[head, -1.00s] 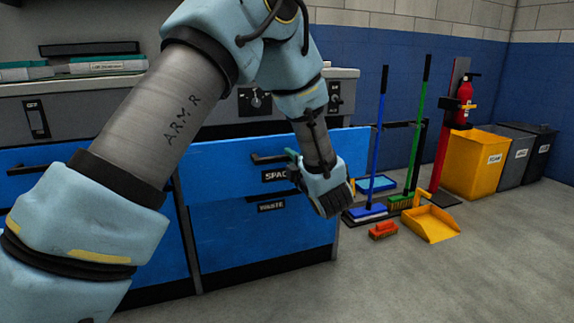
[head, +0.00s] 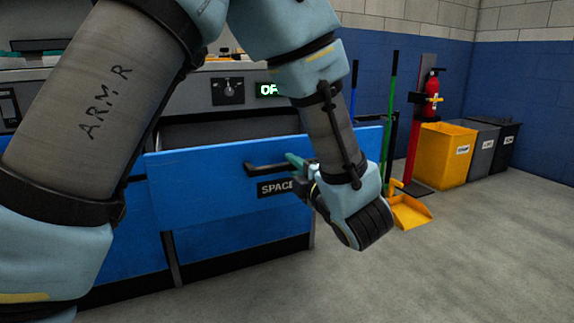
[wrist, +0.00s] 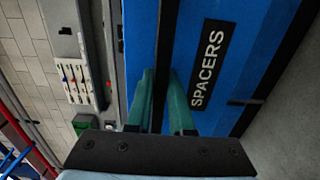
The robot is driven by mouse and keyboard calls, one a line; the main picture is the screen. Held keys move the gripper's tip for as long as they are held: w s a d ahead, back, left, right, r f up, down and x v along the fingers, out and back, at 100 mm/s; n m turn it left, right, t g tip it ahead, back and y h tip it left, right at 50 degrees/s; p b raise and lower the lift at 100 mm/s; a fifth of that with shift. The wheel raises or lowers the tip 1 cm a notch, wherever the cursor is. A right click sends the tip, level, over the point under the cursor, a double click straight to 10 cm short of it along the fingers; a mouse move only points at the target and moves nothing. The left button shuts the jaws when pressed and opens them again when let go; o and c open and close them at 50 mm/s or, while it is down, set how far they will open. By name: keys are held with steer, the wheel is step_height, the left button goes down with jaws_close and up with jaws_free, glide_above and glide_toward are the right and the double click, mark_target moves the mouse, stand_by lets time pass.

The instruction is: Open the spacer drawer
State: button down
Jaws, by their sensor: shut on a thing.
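The spacer drawer (head: 215,200) has a blue front and stands pulled out from the grey cabinet, with a dark gap showing behind its top edge in the head view. Its label (wrist: 207,62) reads SPACERS in the wrist view. The black bar handle (head: 265,168) runs across the front above the label. My gripper (head: 298,165) is at the right part of the handle, its teal fingers (wrist: 165,100) shut on it. In the wrist view the dark handle bar (wrist: 167,50) passes between the fingers. My wrist hides part of the label in the head view.
A green lit display (head: 268,89) and a knob (head: 228,90) sit on the panel above. To the right stand a yellow dustpan (head: 410,212), a yellow bin (head: 445,155), grey and black bins, and a fire extinguisher (head: 432,95). The floor in front is clear.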

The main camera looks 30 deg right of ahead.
steer(key=shift+s, duration=0.3)
steer(key=c, duration=0.8)
jaws_free()
steer(key=s+a+p, duration=0.1)
steer(key=s, duration=0.9)
steer(key=shift+s+a+p, duration=0.15)
steer(key=shift+s+p, duration=0.15)
